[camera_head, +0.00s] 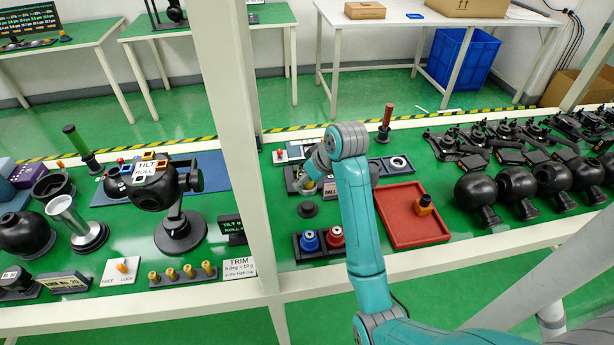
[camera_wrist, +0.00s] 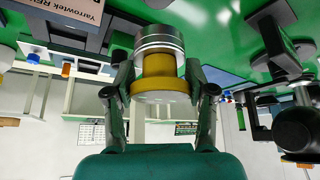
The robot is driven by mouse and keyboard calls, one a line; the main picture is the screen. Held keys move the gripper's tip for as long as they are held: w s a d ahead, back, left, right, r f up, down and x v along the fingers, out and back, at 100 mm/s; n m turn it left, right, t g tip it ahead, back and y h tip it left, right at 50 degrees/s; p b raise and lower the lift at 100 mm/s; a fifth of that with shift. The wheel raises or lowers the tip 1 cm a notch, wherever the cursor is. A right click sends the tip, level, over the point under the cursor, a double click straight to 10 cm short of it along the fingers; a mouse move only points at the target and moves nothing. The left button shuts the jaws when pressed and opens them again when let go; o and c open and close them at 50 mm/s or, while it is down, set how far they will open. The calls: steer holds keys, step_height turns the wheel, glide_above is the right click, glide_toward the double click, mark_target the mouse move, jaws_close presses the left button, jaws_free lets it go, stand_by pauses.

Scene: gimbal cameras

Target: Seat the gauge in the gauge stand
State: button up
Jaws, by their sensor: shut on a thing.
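My gripper (camera_wrist: 158,78) is shut on a short round piece, which I take to be the gauge (camera_wrist: 158,62). It has a ribbed silver cap, a yellow-gold body and a wider gold collar between the two fingers. In the head view my gripper (camera_head: 306,179) is low over the bench just right of the white post, small and partly hidden by my wrist. I cannot tell for certain which fixture is the gauge stand. A small black round base (camera_head: 308,209) stands in front of my gripper, apart from it.
A red tray (camera_head: 414,233) with an orange-and-black piece lies to the right. A dark holder with blue and red knobs (camera_head: 336,238) stands in front. The white post (camera_head: 247,140) rises close on the left. Black balls and mounts crowd the right. A dark red-topped stick (camera_head: 386,117) stands behind.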

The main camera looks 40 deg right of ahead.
mark_target(314, 193)
steer(key=shift+f, duration=2.6)
steer(key=shift+f, duration=1.25)
steer(key=o, duration=1.3)
steer(key=shift+s+r, duration=0.1)
steer(key=shift+r, duration=0.05)
steer(key=v, duration=0.7)
steer(key=shift+s+r, duration=0.1)
steer(key=shift+s, duration=0.1)
